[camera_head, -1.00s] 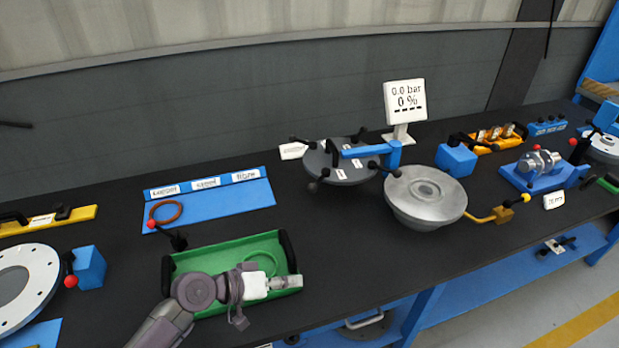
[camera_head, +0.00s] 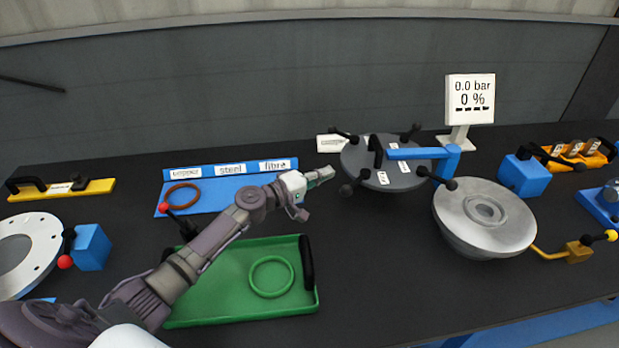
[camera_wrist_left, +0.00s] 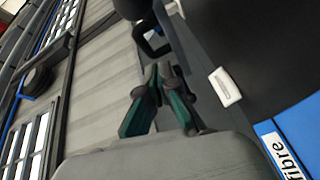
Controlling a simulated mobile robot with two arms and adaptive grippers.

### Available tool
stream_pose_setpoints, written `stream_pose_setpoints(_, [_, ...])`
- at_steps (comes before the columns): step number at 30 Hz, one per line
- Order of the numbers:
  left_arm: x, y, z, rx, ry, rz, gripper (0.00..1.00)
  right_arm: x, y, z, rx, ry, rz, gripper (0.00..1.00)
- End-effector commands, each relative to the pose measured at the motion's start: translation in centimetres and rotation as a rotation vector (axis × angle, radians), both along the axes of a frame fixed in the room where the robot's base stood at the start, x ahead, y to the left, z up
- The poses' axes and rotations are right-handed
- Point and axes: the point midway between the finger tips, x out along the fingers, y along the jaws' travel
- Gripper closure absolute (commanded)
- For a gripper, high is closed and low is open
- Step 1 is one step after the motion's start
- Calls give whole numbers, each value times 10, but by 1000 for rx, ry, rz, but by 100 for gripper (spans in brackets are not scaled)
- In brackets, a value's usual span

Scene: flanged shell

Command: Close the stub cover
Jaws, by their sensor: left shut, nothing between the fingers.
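The stub cover (camera_head: 400,178) is a dark grey round disc with several black knobs and small white labels. It hangs from a blue swing arm (camera_head: 405,154), to the left of the open silver stub (camera_head: 485,212). The silver stub shows its bare top with a central ring. My left gripper (camera_head: 325,175) is just left of the cover, apart from it, pointing right. In the left wrist view its fingertips (camera_wrist_left: 160,72) are together and empty, and a large dark round part fills the upper right. My right gripper is not in view.
A white display (camera_head: 470,98) reading 0.0 bar and 0 % stands behind the stub. A green tray (camera_head: 215,300) holds a green ring. A blue rack (camera_head: 235,190) holds a brown ring. Bench in front of the cover is clear.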

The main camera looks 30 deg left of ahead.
Motion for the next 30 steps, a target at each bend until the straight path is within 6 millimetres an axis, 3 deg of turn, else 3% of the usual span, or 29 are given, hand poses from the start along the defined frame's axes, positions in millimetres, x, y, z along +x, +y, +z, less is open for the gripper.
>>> stream_pose_setpoints(3, [19,-14,1,-3,1,-1,100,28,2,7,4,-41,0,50])
stream_pose_setpoints(8, [9,-36,-5,-1,2,-2,100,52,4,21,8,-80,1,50])
stream_pose_setpoints(11, [7,-43,-7,-1,1,-1,100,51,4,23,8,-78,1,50])
stream_pose_setpoints(21, [6,-47,-10,0,0,-1,100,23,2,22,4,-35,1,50])
stream_pose_setpoints(30, [-1,-55,-8,-1,1,25,100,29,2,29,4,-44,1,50])
